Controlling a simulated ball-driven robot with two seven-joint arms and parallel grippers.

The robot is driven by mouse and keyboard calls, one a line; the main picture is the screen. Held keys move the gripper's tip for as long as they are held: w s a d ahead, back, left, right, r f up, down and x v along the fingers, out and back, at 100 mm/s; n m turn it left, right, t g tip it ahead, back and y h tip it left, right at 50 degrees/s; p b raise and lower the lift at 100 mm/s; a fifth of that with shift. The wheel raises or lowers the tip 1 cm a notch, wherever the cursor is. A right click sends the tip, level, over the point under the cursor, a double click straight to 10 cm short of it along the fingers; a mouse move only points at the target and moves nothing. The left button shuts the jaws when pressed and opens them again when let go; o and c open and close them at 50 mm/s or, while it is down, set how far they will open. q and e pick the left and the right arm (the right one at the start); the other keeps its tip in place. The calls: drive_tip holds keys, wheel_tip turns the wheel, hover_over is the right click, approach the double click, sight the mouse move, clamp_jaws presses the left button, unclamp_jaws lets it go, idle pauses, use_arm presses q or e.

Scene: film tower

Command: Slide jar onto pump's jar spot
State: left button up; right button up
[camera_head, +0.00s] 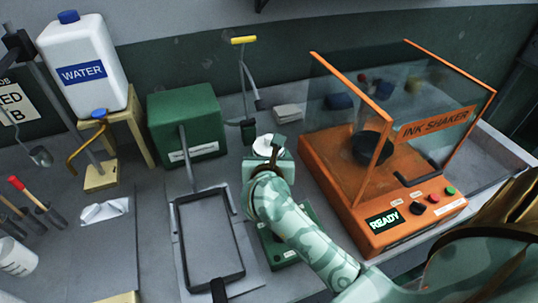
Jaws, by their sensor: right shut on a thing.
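My right gripper (268,160), at the end of the pale green arm from the right, is shut on a small white round-topped thing (264,144) that looks like the jar. The gripper hides most of it, so I cannot tell whether it touches the table. Just behind it stands a thin upright device with a yellow handle (243,40) and a dark green foot (248,131), which seems to be the pump. Its jar spot cannot be made out. My left gripper is not in view.
A green box (187,122), a black frame (177,238) and a water jug (83,62) are to the left. A green base (272,248) lies under my forearm.

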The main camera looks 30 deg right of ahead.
drive_tip(key=o, duration=1.4)
drive_tip(key=shift+o, duration=0.2)
drive_tip(key=shift+s, duration=0.1)
drive_tip(key=p+v, duration=0.7)
drive_tip(key=v, duration=0.9)
drive_tip(key=shift+s+a+f, duration=0.1)
